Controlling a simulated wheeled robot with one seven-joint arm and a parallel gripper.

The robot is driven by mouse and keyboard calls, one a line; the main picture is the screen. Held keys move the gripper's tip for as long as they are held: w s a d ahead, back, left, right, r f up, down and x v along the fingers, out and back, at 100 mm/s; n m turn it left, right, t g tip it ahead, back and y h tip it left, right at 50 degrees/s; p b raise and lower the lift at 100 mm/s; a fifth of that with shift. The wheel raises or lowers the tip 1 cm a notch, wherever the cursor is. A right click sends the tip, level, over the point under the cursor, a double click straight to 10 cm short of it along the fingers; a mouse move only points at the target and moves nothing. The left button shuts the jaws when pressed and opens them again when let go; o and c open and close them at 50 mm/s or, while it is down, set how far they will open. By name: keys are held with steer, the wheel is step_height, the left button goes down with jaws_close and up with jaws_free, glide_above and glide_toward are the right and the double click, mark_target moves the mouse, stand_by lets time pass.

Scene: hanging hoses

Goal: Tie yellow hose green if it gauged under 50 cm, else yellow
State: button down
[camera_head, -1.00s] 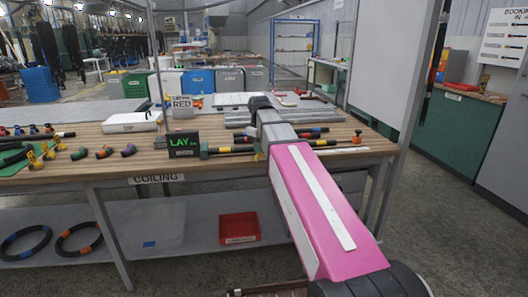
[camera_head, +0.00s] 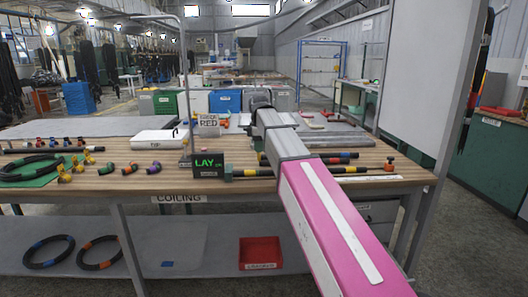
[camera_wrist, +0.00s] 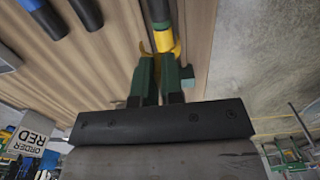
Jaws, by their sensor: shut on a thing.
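I cannot tell whether the yellow is a fitting or tape. A dark hose (camera_head: 252,173) with a yellow band and green end lies at the front of the bench, partly behind my arm. Another hose with red and yellow bands (camera_head: 335,159) lies beside it. A dark display (camera_head: 208,165) reads LAY in green.
An ORDER RED sign (camera_head: 209,124) stands behind the display. Small coloured fittings (camera_head: 130,168) and a coiled hose on a green mat (camera_head: 30,180) lie to the left. Coils (camera_head: 48,252) and a red bin (camera_head: 260,252) sit on the lower shelf.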

steer(key=shift+f, duration=0.2)
stand_by(0.3)
steer(key=shift+f, duration=1.75)
steer(key=shift+f, duration=1.95)
stand_by(1.0)
steer(key=c, duration=1.2)
jaws_free()
steer(key=shift+o, duration=0.2)
